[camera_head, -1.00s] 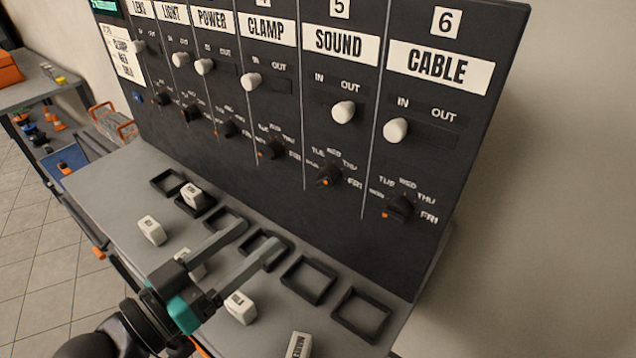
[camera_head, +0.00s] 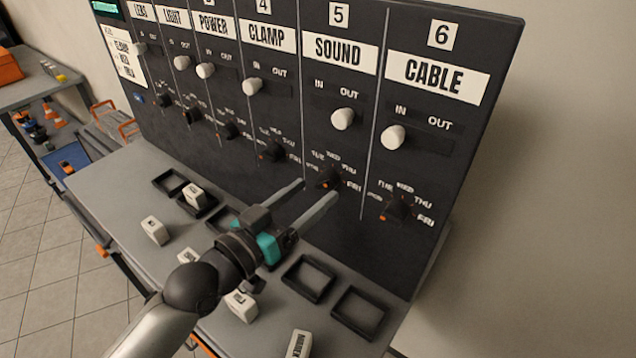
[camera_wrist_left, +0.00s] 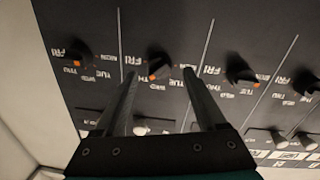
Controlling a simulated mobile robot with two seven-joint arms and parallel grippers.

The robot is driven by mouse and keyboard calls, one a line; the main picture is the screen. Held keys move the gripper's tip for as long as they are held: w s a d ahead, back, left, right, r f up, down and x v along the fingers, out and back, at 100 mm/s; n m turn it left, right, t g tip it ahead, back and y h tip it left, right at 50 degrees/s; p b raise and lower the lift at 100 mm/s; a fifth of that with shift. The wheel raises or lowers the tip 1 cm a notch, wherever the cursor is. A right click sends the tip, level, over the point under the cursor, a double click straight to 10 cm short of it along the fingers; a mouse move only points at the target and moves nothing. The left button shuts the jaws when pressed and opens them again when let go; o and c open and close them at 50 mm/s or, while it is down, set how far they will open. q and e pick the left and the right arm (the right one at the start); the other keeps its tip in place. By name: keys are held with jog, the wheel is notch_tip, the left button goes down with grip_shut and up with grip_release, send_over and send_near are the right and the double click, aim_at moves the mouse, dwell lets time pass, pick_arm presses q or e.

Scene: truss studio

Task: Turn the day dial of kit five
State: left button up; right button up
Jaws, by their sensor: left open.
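The black day dial of kit five (camera_head: 327,179), with an orange mark, is on the dark panel under the SOUND label (camera_head: 338,51). It also shows in the left wrist view (camera_wrist_left: 159,65), between and just beyond the fingertips. My left gripper (camera_head: 318,189) is open, its two fingers pointing at the panel around the dial's place. In the left wrist view the fingers (camera_wrist_left: 160,72) stand apart with nothing held. I cannot tell exactly how far the tips are from the dial. The white slider knob of kit five (camera_head: 343,119) sits at the OUT end. My right gripper is not in view.
The kit six dial (camera_head: 398,208) is to the right and the kit four dial (camera_head: 272,151) to the left. Below, the grey ledge (camera_head: 110,190) holds black square trays (camera_head: 309,279) and several white blocks (camera_head: 241,305). A side table (camera_head: 40,84) stands at far left.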

pick_arm(q)
jog(key=shift+x, duration=1.3)
grip_shut()
